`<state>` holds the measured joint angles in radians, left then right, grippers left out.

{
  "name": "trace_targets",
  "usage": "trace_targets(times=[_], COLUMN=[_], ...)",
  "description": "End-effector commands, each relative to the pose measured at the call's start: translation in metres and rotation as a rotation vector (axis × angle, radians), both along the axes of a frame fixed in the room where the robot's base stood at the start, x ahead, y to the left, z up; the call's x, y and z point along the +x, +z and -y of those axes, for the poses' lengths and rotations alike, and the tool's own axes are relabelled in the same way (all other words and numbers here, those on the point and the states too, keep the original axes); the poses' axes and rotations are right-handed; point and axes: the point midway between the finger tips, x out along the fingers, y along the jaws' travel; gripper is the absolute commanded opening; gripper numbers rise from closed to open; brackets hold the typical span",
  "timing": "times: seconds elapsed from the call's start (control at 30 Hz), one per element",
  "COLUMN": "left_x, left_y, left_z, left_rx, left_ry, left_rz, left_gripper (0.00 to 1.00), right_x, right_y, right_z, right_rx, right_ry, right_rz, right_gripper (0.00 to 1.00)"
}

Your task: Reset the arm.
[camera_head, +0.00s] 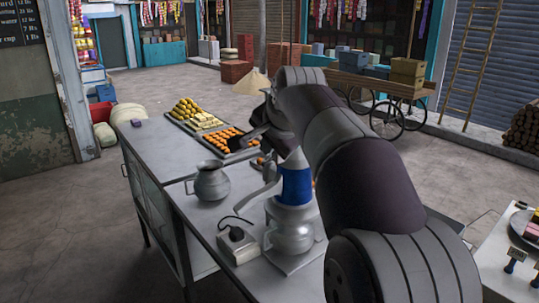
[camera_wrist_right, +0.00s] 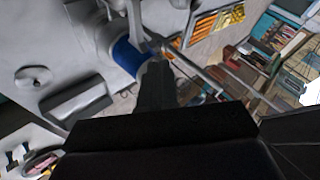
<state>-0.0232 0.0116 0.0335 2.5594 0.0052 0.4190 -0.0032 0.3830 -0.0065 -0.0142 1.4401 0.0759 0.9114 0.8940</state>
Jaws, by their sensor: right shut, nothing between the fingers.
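My right arm (camera_head: 375,185) reaches in from the lower right and arches over the table. Its gripper (camera_head: 243,143) hangs above the counter, near the trays of sweets, and it is shut and empty. In the right wrist view the dark fingers of the right gripper (camera_wrist_right: 155,75) are together, with a metal appliance and its blue band beyond them. My left arm and left gripper do not show in either view.
A metal appliance with a blue band (camera_head: 297,186) stands close to the right arm. A metal pot (camera_head: 211,181), a small switch box (camera_head: 238,244) and trays of sweets (camera_head: 200,122) are on the grey counter (camera_head: 150,150). A wooden cart (camera_head: 375,85) stands behind.

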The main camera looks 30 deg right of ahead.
Motion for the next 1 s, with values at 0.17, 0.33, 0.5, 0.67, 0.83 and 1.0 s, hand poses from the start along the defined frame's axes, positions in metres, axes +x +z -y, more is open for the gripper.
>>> trace_targets(times=[0.17,0.33,0.5,0.67,0.83,1.0], left_x=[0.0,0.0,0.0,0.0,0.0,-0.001], left_y=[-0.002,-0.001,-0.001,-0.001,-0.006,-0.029], left_z=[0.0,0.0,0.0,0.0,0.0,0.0], left_rx=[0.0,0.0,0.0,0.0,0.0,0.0], left_ry=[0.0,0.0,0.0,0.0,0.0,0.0], left_rz=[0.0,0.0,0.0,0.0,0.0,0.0], left_gripper=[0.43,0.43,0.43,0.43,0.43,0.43], right_x=[-0.006,-0.005,-0.005,-0.005,0.0,-0.037], right_y=[0.006,0.006,0.005,0.005,-0.07,-0.237], right_z=[-0.003,-0.003,-0.003,-0.003,-0.002,-0.058], right_rx=[-0.002,-0.001,-0.001,-0.016,-0.252,-0.378], right_ry=[0.0,0.001,0.0,0.015,0.272,0.674], right_rz=[0.002,0.002,0.001,-0.001,-0.136,-0.391], right_gripper=[0.0,0.0,0.0,0.0,0.0,0.0])
